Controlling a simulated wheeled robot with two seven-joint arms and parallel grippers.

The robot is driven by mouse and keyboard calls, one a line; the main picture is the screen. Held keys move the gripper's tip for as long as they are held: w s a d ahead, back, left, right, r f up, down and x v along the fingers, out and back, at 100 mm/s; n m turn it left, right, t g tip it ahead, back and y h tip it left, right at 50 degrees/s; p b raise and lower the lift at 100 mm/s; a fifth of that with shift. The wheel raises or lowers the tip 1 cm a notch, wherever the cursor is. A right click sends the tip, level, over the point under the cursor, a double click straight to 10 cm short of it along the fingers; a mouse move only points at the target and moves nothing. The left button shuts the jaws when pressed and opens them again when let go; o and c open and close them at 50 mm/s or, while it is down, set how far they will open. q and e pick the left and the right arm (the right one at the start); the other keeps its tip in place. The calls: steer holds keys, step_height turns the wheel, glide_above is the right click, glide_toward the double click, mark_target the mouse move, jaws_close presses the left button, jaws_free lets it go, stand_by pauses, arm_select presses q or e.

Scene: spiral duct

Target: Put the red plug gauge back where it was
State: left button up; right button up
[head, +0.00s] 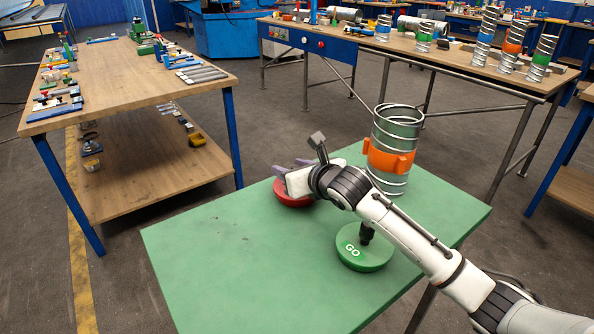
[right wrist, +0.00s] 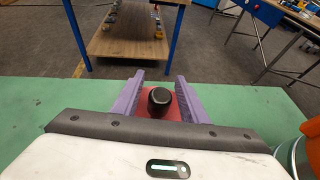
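The red plug gauge (head: 292,197) is a red disc on the green table, partly hidden under my right gripper (head: 293,171). In the right wrist view its black knob (right wrist: 160,100) stands between the two purple fingers of my right gripper (right wrist: 160,84). The red disc shows on both sides of the knob, so the fingers are open around it and apart from it. The green plug gauge (head: 362,254) marked GO stands nearer on the table, its black handle partly behind my right arm. My left gripper is not in view.
A spiral duct piece (head: 397,130) with an orange collar (head: 389,160) stands upright on the green table (head: 225,248), behind my right arm. The table's left part is clear. A wooden bench (head: 140,80) with tools is at left; another bench (head: 465,66) holds several ducts.

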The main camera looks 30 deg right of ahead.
steer(key=v, duration=1.2)
